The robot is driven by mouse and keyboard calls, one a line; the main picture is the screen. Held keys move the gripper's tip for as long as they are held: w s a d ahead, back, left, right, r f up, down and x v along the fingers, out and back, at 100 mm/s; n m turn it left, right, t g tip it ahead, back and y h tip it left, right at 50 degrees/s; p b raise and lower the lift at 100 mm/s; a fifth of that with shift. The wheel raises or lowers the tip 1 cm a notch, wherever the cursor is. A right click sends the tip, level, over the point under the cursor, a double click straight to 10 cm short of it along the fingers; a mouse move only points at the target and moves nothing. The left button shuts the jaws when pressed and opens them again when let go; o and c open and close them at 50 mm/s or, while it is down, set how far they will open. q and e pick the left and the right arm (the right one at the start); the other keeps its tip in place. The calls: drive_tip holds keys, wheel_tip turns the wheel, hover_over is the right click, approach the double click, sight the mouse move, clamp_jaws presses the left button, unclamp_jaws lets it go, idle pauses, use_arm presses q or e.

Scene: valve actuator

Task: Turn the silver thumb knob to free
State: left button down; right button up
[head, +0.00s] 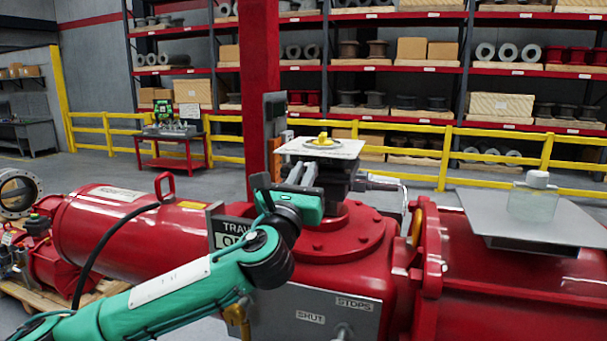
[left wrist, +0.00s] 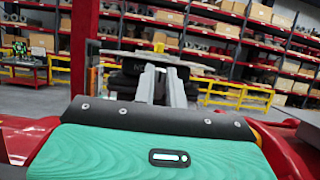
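My left gripper (head: 305,170) reaches up to the dark box (head: 335,180) under a light plate on top of the red actuator. In the left wrist view its two grey fingers (left wrist: 163,72) point away, a narrow gap between them, towards the dark box under the plate. I cannot tell whether the tips touch or hold anything. I cannot pick out the silver thumb knob for certain; the fingers hide part of the box. The light plate (head: 345,150) carries a yellow indicator (head: 323,139). My right gripper is not in view.
The red actuator (head: 345,238) fills the foreground, with a grey panel marked SHUT and STOPS (head: 320,312). A silver pipe (head: 385,184) runs right from the box. A red post (head: 259,80) stands behind. A clear jar (head: 533,203) sits on a grey plate at right.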

use_arm(q)
drive_tip(key=shift+f+n+y+b, duration=0.2)
drive_tip(key=shift+n+y+b, duration=0.7)
drive_tip(key=shift+n, duration=0.5)
drive_tip(key=n+y+b, duration=0.1)
drive_tip(key=n+b, duration=0.1)
drive_tip(key=n, duration=0.1)
drive_tip(key=shift+n+t+y, duration=0.3)
drive_tip(key=shift+n+y, duration=0.1)
drive_tip(key=shift+w+a+n+g+y+b, duration=0.1)
drive_tip(key=shift+n+g+y+b, duration=0.4)
drive_tip(key=shift+n, duration=1.25)
drive_tip(key=shift+s+a+n+g+y+b, duration=0.15)
drive_tip(key=shift+n+y+b, duration=0.55)
drive_tip(key=shift+n, duration=1.1)
drive_tip(key=shift+w+d+n+g+y+b, duration=0.15)
drive_tip(key=shift+n+g+y+b, duration=0.2)
drive_tip(key=shift+n+y, duration=0.95)
drive_tip(key=shift+a+n+h, duration=0.1)
drive_tip(key=shift+n+h, duration=0.2)
drive_tip(key=shift+n, duration=0.35)
drive_tip(key=shift+r, duration=0.1)
